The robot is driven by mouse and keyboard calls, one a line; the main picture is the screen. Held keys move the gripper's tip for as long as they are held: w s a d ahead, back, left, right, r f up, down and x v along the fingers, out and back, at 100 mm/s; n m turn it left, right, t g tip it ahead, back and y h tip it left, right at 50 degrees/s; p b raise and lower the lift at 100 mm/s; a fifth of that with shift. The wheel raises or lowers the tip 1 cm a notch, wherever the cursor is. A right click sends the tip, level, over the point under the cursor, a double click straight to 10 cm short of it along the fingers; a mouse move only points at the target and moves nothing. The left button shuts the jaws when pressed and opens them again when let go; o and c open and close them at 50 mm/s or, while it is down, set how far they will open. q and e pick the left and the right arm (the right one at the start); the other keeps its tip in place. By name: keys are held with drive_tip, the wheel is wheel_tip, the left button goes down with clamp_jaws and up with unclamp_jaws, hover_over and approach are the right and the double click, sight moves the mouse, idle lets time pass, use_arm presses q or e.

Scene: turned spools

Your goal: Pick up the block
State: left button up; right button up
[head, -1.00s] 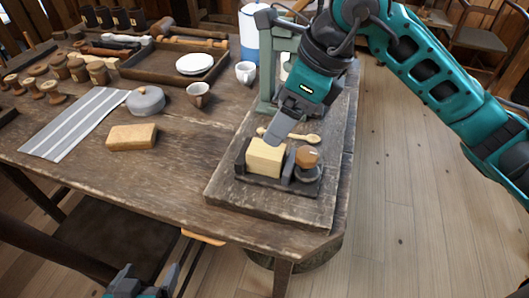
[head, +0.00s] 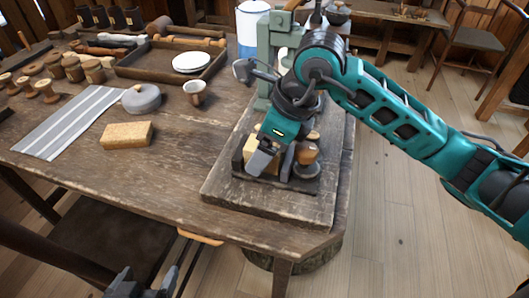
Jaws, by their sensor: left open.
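A pale yellow block (head: 251,154) sits in a dark holder (head: 290,184) on a raised wooden board, partly hidden by my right gripper (head: 261,161). That gripper is down at the block, its grey finger in front of it; its far finger is hidden, so I cannot tell whether it grips. A tan block (head: 127,136) lies apart on the table, left of the board. My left gripper (head: 147,278) is open at the bottom edge of the view, below the table front, away from both blocks.
A round wooden-topped piece (head: 306,153) stands in the holder beside the yellow block. A green press (head: 268,45) stands behind. A striped cloth (head: 68,124), a grey round piece (head: 142,98) and a cup (head: 195,92) are at left. The table's front middle is clear.

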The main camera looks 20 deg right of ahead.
drive_tip(key=shift+r, duration=0.1)
drive_tip(key=c, duration=1.2)
